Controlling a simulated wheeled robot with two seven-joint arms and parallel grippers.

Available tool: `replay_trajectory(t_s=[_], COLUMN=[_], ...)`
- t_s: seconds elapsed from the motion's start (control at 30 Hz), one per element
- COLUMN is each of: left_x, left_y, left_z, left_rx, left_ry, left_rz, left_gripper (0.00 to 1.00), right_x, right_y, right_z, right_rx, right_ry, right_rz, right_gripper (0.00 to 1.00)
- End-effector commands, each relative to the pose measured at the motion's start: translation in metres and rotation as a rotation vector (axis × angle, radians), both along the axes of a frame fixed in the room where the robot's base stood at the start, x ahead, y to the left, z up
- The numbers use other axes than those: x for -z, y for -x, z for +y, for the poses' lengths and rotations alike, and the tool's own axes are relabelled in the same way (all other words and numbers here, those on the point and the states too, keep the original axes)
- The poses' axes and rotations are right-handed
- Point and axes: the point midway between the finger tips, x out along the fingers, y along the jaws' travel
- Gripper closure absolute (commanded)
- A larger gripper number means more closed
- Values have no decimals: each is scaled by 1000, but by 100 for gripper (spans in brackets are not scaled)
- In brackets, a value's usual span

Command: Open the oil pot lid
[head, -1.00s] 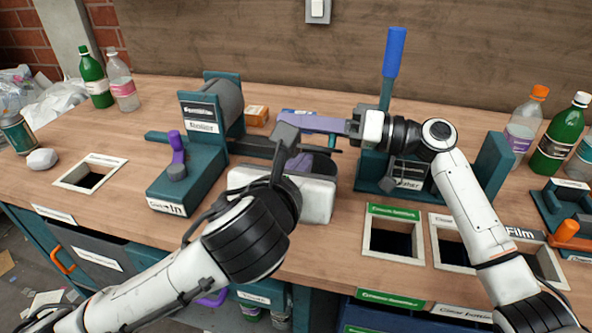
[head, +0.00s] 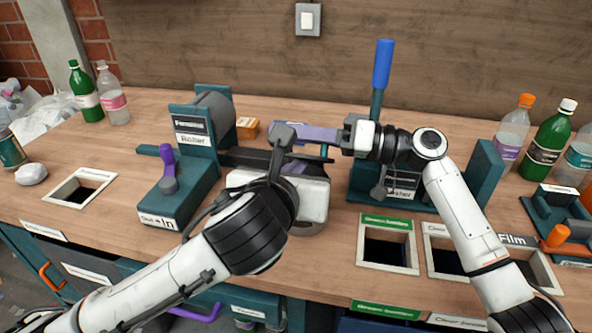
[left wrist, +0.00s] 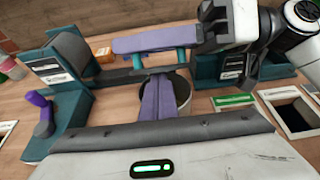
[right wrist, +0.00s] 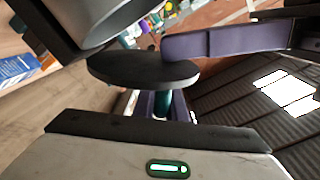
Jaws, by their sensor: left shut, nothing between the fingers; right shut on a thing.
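The oil pot shows in the left wrist view as a round vessel with a dark opening (left wrist: 184,88), partly covered by my left fingers. In the head view it is mostly hidden under my left gripper. A dark lid-like disc (right wrist: 140,70) lies ahead of my right fingers in the right wrist view, and teal posts join it to them in the left wrist view. My right gripper (head: 300,133) is shut on its teal handle. The disc appears raised above the pot. My left gripper (left wrist: 156,98) is shut and empty, its purple fingers at the opening.
A teal roller station (head: 203,130) stands to the left, close to the disc. A teal press with a blue lever (head: 382,65) is behind my right arm. Square bin openings (head: 388,248) lie in front. Bottles (head: 548,140) stand at the far right.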

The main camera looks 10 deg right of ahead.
Motion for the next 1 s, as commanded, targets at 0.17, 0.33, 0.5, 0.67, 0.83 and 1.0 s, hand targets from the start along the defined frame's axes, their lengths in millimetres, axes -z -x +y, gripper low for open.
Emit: replay_trajectory(t_s=[0.17,0.33,0.5,0.67,0.83,1.0], left_x=[-13,-11,-9,-8,-8,-7], left_y=[-5,-4,-3,-3,-3,-3], left_z=[2,1,1,1,1,1], left_rx=[-6,-4,-4,-4,-4,-4], left_ry=[13,11,9,8,8,8], left_rz=[-30,-26,-21,-19,-18,-18], left_gripper=[100,100,100,100,100,100], right_x=[7,5,4,5,5,5], right_y=[5,5,4,10,21,32], right_z=[4,3,1,-18,-53,-85], right_rx=[-18,-16,-13,-10,-10,-12], right_ry=[11,8,7,8,10,9], right_rz=[11,7,6,6,8,8], right_gripper=[70,70,70,70,70,70])
